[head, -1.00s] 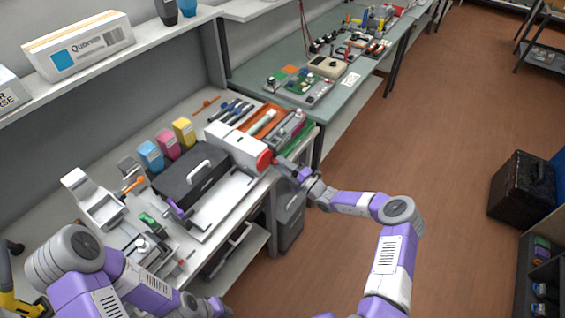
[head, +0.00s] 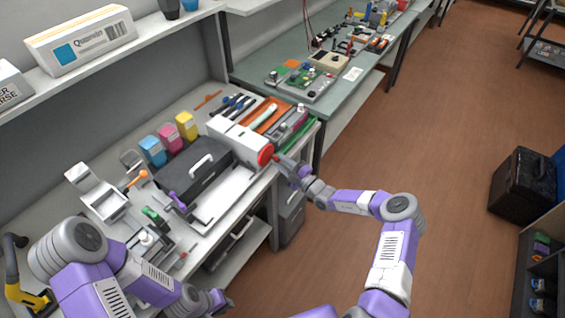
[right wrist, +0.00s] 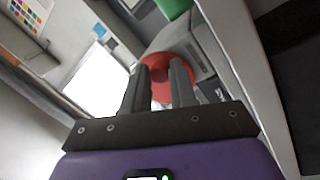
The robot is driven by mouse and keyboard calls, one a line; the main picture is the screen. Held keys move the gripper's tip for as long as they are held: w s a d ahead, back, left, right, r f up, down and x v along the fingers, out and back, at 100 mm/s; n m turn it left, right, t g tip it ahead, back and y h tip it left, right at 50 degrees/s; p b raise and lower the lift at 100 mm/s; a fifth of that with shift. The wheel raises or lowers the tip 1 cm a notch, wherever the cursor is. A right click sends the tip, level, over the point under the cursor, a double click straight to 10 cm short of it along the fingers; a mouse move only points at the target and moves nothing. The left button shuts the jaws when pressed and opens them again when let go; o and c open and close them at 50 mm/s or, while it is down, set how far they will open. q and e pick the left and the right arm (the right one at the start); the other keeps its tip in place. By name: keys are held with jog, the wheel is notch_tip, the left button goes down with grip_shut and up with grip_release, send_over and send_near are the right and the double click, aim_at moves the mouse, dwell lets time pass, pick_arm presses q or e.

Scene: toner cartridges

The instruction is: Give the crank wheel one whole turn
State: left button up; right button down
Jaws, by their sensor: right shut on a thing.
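The red crank wheel (head: 265,154) is on the right end of a white box-shaped machine (head: 238,143) at the bench's front edge. My right gripper (head: 281,160) is at the wheel's right side, shut on its small red handle, which its fingers mostly hide. In the right wrist view the red wheel (right wrist: 168,66) shows behind and between the two dark fingers (right wrist: 162,82). My left gripper (head: 222,299) is low in the head view, in front of the bench and away from the wheel. Its fingers are too small to judge.
A black case (head: 195,166) with a white handle stands left of the machine. Blue, pink and yellow cartridges (head: 187,126) stand behind it. An orange tray (head: 270,117) lies behind the machine.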

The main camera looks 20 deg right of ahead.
jog(key=c, duration=0.9)
grip_release()
jog(key=shift+v, duration=3.85)
